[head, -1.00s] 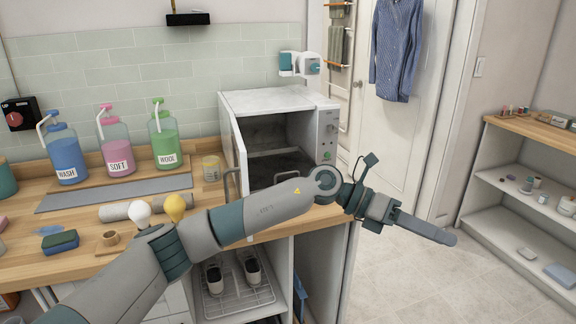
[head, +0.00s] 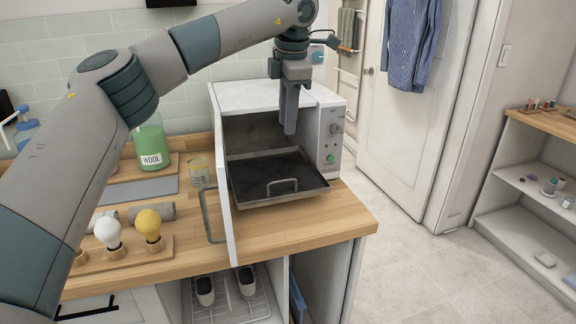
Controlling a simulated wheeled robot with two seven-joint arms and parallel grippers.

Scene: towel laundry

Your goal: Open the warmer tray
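The white warmer (head: 262,95) stands on the wooden counter with its door (head: 226,185) swung open to the left. Its dark tray (head: 255,170) has a grey rim and a loop handle (head: 282,187) at the front, and it juts forward from the opening. My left gripper (head: 290,128) points down in front of the warmer's upper opening, above the tray and apart from the handle. Its fingers are seen nearly edge-on, so their gap is unclear. I see nothing held. My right gripper is not in view.
A yellow bulb (head: 148,224) and a white bulb (head: 107,230) stand on a wooden holder at the left. A jar (head: 199,172) and a green WOOL bottle (head: 152,145) are left of the door. The counter (head: 310,225) before the tray is clear.

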